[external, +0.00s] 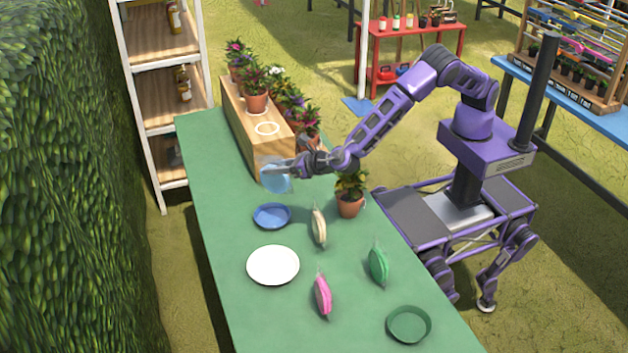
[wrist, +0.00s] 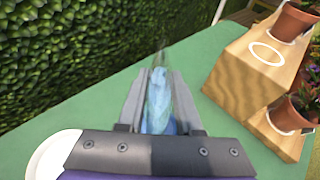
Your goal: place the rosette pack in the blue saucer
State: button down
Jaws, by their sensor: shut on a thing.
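My gripper (external: 280,167) is shut on a light-blue rosette pack (external: 275,181) in clear wrapping. The pack hangs between the fingers, above the table near the wooden riser, and it also shows between the fingers in the wrist view (wrist: 159,100). The blue saucer (external: 272,216) lies flat on the green table, in front of and below the held pack in the external view. It looks empty. I cannot make out the saucer in the wrist view.
On the green table (external: 210,180) lie a beige pack (external: 319,227), a green pack (external: 378,265), a pink pack (external: 323,296), a white plate (external: 273,265) and a green saucer (external: 409,324). A potted plant (external: 349,203) and the wooden riser (external: 240,121) with pots stand nearby.

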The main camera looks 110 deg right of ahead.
aim_at(273, 195)
jog(key=shift+d+r, duration=0.15)
jog(key=shift+d, duration=0.3)
jog(key=shift+w+d+r+n+t+y+b, duration=0.1)
jog(key=shift+w+d+n+t+y+b, duration=0.1)
jog(key=shift+n+t+b, duration=0.3)
jog(key=shift+w+d+n+t+y+b, duration=0.1)
jog(key=shift+d+n+t+y+b, duration=0.15)
jog(key=shift+t, duration=0.35)
jog(key=shift+a+n+t+y, duration=0.1)
jog(key=shift+n+t+y, duration=0.35)
jog(key=shift+n+t, duration=0.25)
jog(key=shift+a+f+n+t+y+b, duration=0.25)
jog(key=shift+f+n+t+y+b, duration=0.35)
jog(key=shift+f+n+t+y, duration=0.1)
notch_tip(273, 195, down, 10)
jog(key=shift+r+b, duration=0.1)
jog(key=shift+b, duration=0.4)
jog(key=c, duration=0.6)
grip_release()
jog(key=shift+f, duration=0.2)
